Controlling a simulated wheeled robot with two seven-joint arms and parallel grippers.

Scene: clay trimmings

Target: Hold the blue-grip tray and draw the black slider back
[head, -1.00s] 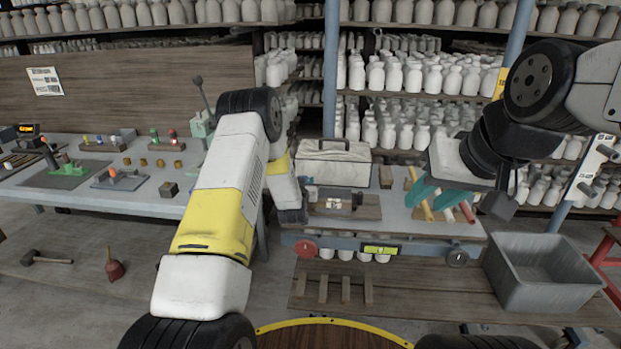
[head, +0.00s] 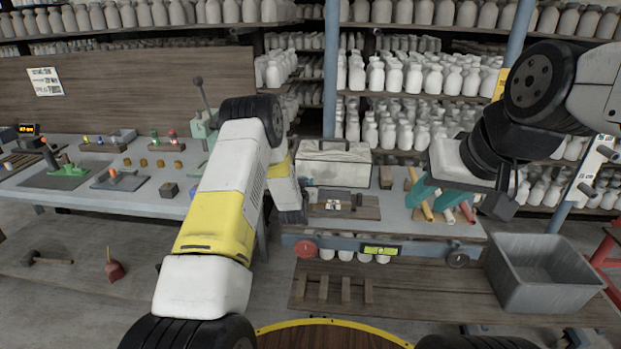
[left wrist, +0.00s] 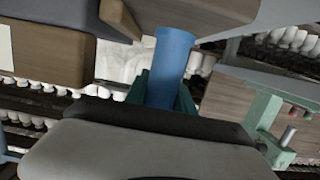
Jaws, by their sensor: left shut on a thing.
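A low wooden tray (head: 370,213) lies on the bench, just right of my left wrist in the head view. A small dark piece (head: 357,199), likely the black slider, shows on it beside a pale fitting. In the left wrist view, my left gripper (left wrist: 163,92) is shut on a blue cylindrical grip (left wrist: 172,62), with green fingers on either side of it. In the head view my left wrist hides this hold. My right gripper (head: 436,195) hangs to the right of the tray, its teal fingers apart, with nothing visibly held.
Coloured rods (head: 467,213) lie below and beside my right gripper. A pale toolbox (head: 334,164) stands behind the tray. A grey bin (head: 541,270) stands at the right. The left bench (head: 130,193) holds several small fixtures.

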